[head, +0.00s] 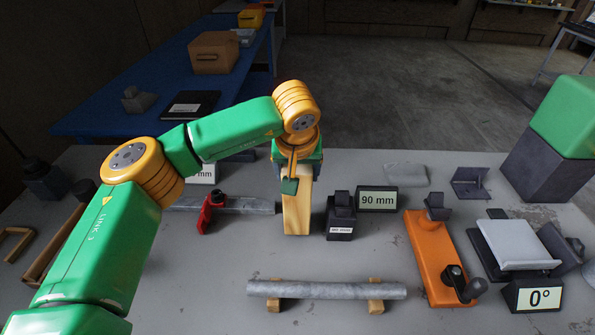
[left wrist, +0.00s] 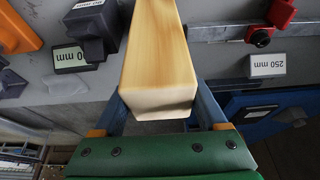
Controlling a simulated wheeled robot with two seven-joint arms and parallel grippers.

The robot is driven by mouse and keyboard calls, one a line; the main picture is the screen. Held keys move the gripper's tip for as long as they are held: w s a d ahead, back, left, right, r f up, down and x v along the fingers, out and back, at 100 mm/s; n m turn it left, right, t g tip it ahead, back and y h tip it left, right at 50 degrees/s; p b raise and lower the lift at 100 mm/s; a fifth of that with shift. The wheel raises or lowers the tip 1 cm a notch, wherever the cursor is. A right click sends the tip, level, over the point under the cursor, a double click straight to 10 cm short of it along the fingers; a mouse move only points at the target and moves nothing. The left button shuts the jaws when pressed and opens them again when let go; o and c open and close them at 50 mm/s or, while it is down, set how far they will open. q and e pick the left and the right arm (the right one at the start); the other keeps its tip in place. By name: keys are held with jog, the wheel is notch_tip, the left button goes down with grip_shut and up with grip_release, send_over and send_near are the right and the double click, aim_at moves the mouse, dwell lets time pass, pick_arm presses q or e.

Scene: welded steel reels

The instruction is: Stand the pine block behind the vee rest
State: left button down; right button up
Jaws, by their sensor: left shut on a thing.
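The pale pine block (head: 297,212) is upright near the middle of the bench. My left gripper (head: 298,172) is shut on its upper end from above. In the left wrist view the block (left wrist: 158,55) runs away between the two fingers. I cannot tell whether its foot touches the bench. A dark block with a small label (head: 341,217), which looks like the vee rest, stands just right of the pine block, with a narrow gap between them. It also shows in the left wrist view (left wrist: 97,28). My right gripper is not in view.
A 90 mm sign (head: 377,200) stands right of the dark block. A red clamp (head: 209,212) on a grey bar is to the left. In front, a grey pipe (head: 328,290) lies on two wooden supports. An orange fixture (head: 437,258) is at the right. Bare bench separates block and pipe.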

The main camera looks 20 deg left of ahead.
pick_arm(q)
jog(key=shift+f+b, duration=0.55)
jog(key=shift+f, duration=0.2)
dwell(0.9)
grip_release()
jog(key=shift+r, duration=0.1)
notch_tip(320, 180, up, 6)
jog(key=p, duration=0.5)
dwell(0.5)
dwell(0.4)
